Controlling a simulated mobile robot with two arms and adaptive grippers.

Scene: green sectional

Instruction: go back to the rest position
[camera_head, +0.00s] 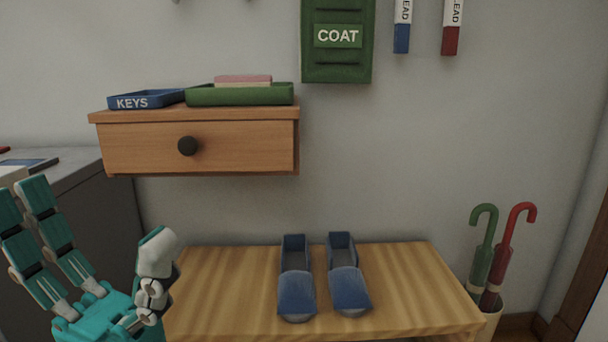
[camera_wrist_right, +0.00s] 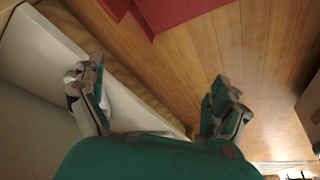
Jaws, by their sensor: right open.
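My left gripper (camera_head: 92,222) is at the lower left of the head view, in front of the bench's left end. Its teal fingers stand up, spread well apart from the thumb, with nothing between them. My right gripper (camera_wrist_right: 158,82) shows only in the right wrist view. Its two fingers are wide apart and empty, with wooden floor (camera_wrist_right: 190,60) and a pale wall or panel (camera_wrist_right: 50,60) beyond them. The head view does not show the right gripper.
A wooden bench (camera_head: 220,290) holds two blue shoes (camera_head: 296,290) (camera_head: 348,285). Above it is a drawer shelf (camera_head: 240,145) with a blue KEYS tray (camera_head: 145,99) and green tray (camera_head: 240,95). Umbrellas (camera_head: 500,260) stand right. A red object (camera_wrist_right: 180,12) tops the wrist view.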

